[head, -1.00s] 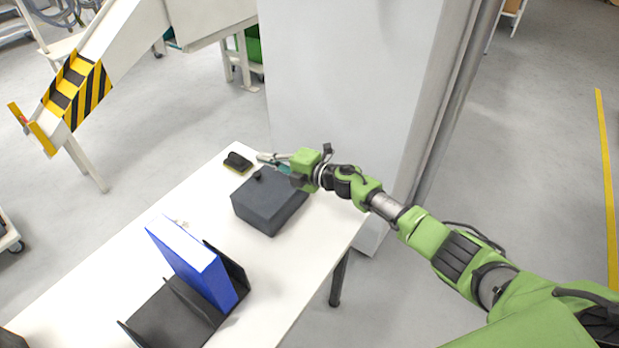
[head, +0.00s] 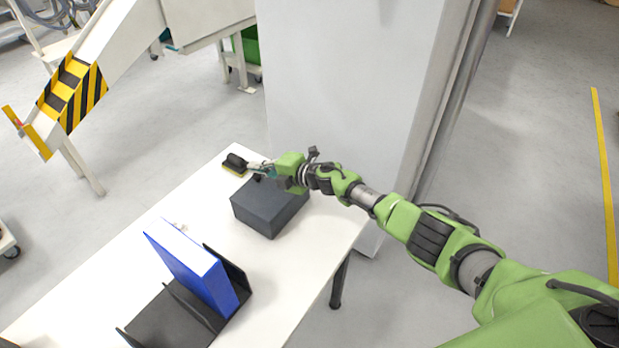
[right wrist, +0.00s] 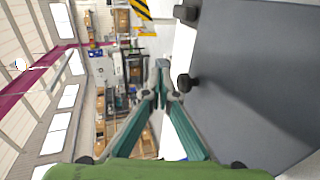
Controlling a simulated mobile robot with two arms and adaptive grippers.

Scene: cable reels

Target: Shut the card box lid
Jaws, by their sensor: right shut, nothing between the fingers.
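The dark grey card box (head: 268,208) stands on the white table (head: 262,285) with its lid down, as far as the head view shows. Its dark top also fills the right side of the right wrist view (right wrist: 265,75), with black knobs at its edge. My right gripper (head: 252,165) is shut and empty at the box's far edge, just beside the lid. Its closed fingers show in the right wrist view (right wrist: 162,70), apart from the box surface. Whether they touch the knob is unclear. My left gripper is not in view.
A black and yellow brush (head: 236,163) lies just beyond my right gripper. A blue binder (head: 190,265) stands in a black rack (head: 165,318) nearer on the table. A large pale column (head: 350,100) rises behind the table. The table between box and binder is clear.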

